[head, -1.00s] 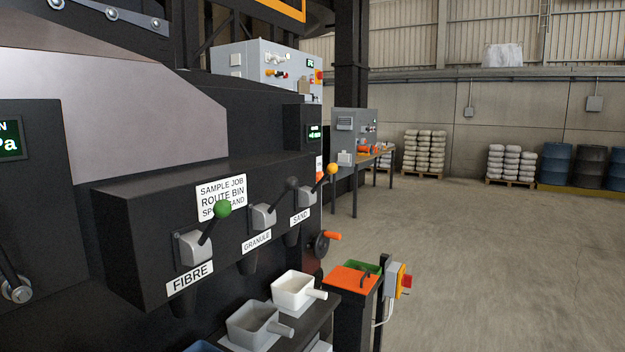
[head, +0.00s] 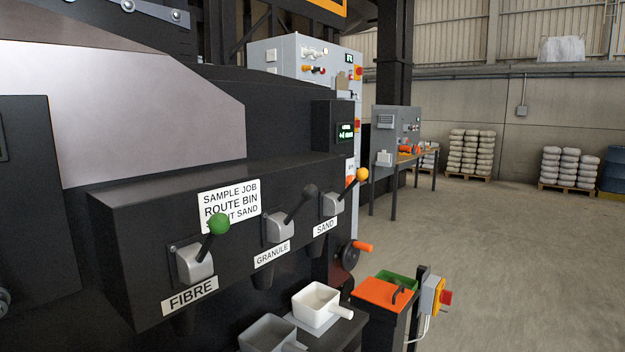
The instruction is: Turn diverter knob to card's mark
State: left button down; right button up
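A white card (head: 229,205) on the dark machine front reads "SAMPLE JOB ROUTE BIN" and a last line ending in "SAND". The start of that line is partly covered by a green ball knob (head: 218,224) on the lever above the FIBRE label (head: 190,296). A dark-knobbed lever (head: 310,191) stands above the GRANULE label (head: 271,253), and an orange-yellow knob (head: 362,174) tops the lever above the SAND label (head: 325,227). All three levers tilt up to the right. I cannot tell which part is the diverter knob. Neither gripper is in view.
A white scoop (head: 317,304) and a grey scoop (head: 268,333) sit below the spouts. A handwheel with an orange handle (head: 362,247) and an orange-topped stand (head: 382,293) are at the right. A grey control cabinet (head: 290,58) stands behind. Open floor (head: 500,270) lies to the right.

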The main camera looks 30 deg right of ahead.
aim_at(350, 178)
jog(key=i+l+u, duration=0.15)
jog(key=l+u, duration=0.15)
jog(key=l, duration=0.85)
jog(key=i+l+u, duration=0.1)
jog(key=l+u, duration=0.15)
jog(key=l, duration=0.95)
